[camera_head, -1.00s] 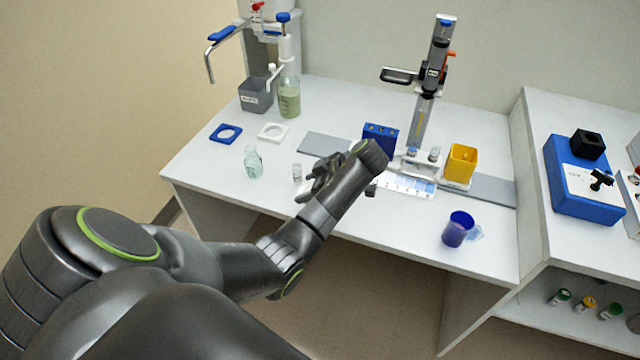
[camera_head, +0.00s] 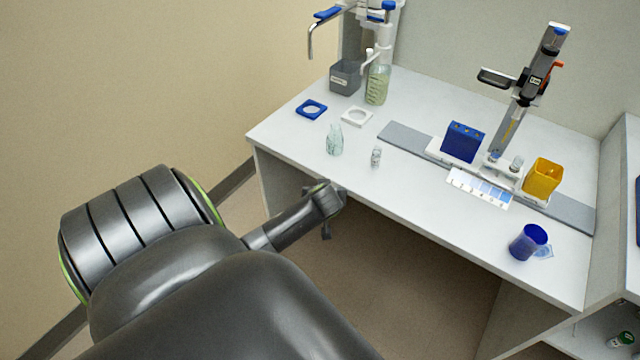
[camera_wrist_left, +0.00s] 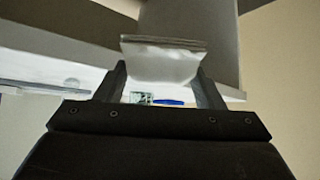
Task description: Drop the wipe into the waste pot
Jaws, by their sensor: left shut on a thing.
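My left gripper (camera_wrist_left: 163,82) is shut on a pale, soft-looking piece, which looks like the wipe (camera_wrist_left: 163,62), held between its fingertips in the left wrist view. In the head view the left gripper (camera_head: 326,222) is low in front of the bench's front edge, and the wipe cannot be made out there. No readable label marks the waste pot. My right gripper is not in view.
A glass flask (camera_head: 334,141), a small vial (camera_head: 376,156), a blue rack (camera_head: 462,142) and a tall stand (camera_head: 531,85) are on the bench (camera_head: 430,205). The front middle is clear.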

